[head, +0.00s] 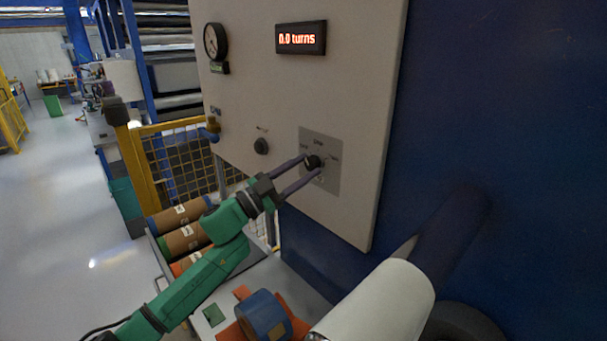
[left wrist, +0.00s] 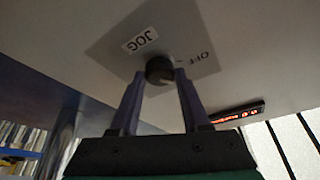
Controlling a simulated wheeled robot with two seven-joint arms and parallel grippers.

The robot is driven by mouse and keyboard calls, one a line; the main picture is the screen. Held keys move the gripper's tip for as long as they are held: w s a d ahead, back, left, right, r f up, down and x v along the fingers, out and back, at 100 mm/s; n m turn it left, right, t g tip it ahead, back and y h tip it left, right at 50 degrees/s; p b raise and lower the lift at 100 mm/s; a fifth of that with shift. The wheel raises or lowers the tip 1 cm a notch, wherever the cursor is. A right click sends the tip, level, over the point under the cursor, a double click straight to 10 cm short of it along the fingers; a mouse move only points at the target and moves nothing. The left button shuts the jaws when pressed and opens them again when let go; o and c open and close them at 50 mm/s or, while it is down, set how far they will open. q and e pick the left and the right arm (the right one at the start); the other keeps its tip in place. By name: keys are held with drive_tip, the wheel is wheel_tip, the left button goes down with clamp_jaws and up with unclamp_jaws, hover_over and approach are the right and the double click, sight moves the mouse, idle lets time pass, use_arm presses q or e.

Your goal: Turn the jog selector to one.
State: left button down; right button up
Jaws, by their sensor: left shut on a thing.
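The jog selector is a small black knob (head: 312,160) on a grey plate (head: 332,186) low on the pale control panel. In the left wrist view the knob (left wrist: 159,70) shows close up, with a JOG label (left wrist: 140,40) on its plate and the word OFF on the other side. My left gripper (head: 313,164) reaches up from the lower left, its two long dark fingers shut on the knob from either side. The fingers partly cover the plate's markings, and I cannot tell where the knob points. My right gripper is not in view.
The panel also bears a red-lit display (head: 301,38) reading "0.0 turns", a round gauge (head: 215,42) and another dark knob (head: 261,146). A white roller (head: 385,305) and a blue roll (head: 262,315) lie below. Brown rolls (head: 186,238) sit at the left.

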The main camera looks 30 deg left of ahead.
use_arm(q)
drive_tip(key=m+g+h+b, duration=0.1)
drive_tip(key=m+g, duration=0.1)
drive_tip(key=m, duration=0.2)
drive_tip(key=shift+a+m, duration=0.1)
drive_tip(key=shift+m, duration=0.3)
drive_tip(key=shift+m+g+h, duration=0.3)
drive_tip(key=shift+m+g, duration=0.4)
drive_tip(key=shift+m, duration=1.2)
drive_tip(key=shift+r, duration=0.1)
drive_tip(key=shift+c, duration=1.9)
unclamp_jaws()
drive_tip(key=shift+b, duration=0.3)
